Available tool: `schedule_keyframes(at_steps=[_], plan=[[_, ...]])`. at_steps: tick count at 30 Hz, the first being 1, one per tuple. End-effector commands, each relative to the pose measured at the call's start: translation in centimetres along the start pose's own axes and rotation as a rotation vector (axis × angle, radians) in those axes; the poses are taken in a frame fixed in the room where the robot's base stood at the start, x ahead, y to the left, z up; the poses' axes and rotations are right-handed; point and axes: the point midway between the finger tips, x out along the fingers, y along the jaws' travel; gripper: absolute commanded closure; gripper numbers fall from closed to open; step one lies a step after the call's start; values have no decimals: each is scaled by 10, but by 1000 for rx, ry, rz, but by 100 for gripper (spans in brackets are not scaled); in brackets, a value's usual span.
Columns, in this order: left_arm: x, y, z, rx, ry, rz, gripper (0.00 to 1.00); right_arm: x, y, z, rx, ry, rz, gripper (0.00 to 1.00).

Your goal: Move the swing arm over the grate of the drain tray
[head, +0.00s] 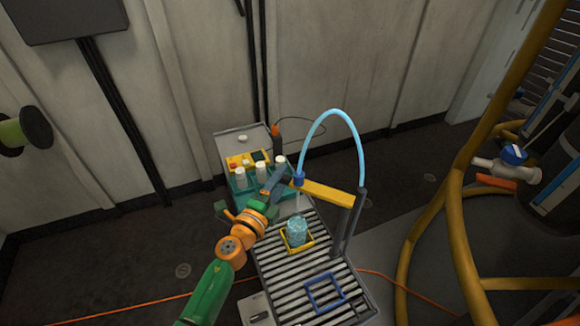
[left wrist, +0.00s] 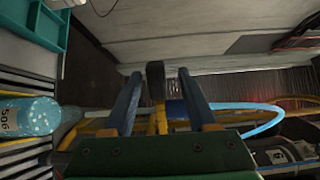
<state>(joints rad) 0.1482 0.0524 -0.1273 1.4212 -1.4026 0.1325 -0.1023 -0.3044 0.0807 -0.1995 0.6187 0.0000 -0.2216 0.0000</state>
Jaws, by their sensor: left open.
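The swing arm (head: 328,193) is a yellow bar on a grey post (head: 347,235), with a blue fitting at its left end and a light blue hose arching above. It reaches left over the far part of the drain tray's slatted grate (head: 290,272). My left gripper (head: 279,177) is open beside the blue fitting. In the left wrist view, its fingers (left wrist: 159,85) stand either side of a dark upright piece and part of the yellow bar (left wrist: 160,122); I cannot tell whether they touch. My right gripper is not in view.
A clear blue bottle (head: 298,228) stands in a yellow square frame on the grate; its label shows in the left wrist view (left wrist: 28,117). An empty blue frame (head: 325,293) lies nearer. White-capped containers (head: 260,170) stand in a teal rack behind. Yellow pipes (head: 425,225) rise at right.

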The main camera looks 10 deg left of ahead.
Motion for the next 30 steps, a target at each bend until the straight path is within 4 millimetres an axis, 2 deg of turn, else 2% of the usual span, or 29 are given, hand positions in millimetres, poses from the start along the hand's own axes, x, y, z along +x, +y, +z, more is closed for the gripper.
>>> schedule_keyframes(at_steps=[3,6,10,16,17,21,23,30], plan=[[22,3,0,-3,1,-1,43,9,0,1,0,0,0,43],[34,4,0,-3,0,2,43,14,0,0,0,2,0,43],[41,3,0,-4,0,3,43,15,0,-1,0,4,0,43],[41,2,0,-4,0,4,43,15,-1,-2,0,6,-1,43],[41,2,0,-4,0,4,48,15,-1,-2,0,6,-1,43],[41,2,0,-4,-1,5,86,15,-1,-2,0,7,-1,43],[41,2,0,-4,-1,5,100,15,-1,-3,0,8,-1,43],[41,3,0,-4,-1,5,100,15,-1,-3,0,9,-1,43]])
